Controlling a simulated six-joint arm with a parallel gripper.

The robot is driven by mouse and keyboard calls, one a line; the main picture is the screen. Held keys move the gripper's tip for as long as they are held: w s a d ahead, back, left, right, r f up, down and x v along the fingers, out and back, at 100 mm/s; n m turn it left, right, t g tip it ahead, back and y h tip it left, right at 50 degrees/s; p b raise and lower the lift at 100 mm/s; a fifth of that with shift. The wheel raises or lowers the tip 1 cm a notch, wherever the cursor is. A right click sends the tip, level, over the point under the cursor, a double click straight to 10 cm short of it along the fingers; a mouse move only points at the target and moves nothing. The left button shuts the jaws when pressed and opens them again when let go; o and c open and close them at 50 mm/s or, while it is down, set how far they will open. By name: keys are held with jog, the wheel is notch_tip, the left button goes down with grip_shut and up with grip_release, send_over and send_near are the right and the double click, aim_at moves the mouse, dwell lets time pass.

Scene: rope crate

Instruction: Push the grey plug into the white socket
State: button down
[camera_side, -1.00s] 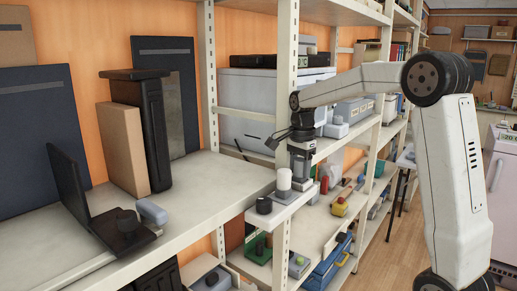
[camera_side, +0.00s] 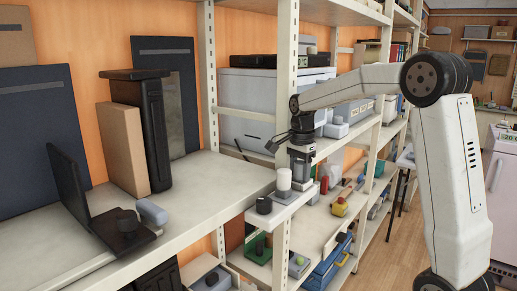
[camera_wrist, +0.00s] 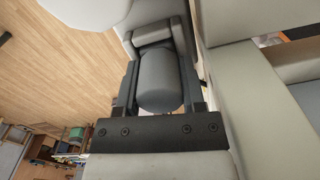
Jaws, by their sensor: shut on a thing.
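My gripper (camera_side: 301,170) points down above the small white ledge at the shelf's front corner. In the wrist view, its dark fingers are shut on the grey plug (camera_wrist: 160,82), a rounded grey cylinder. A pale block lies just beyond the plug there; I cannot tell whether they touch. The plug's lower end is hard to make out in the side view.
A shelf post (camera_side: 283,245) rises close by.

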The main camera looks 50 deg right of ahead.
jog(key=shift+c, duration=0.5)
grip_release()
jog(key=shift+r, duration=3.95)
jog(key=shift+f, duration=0.1)
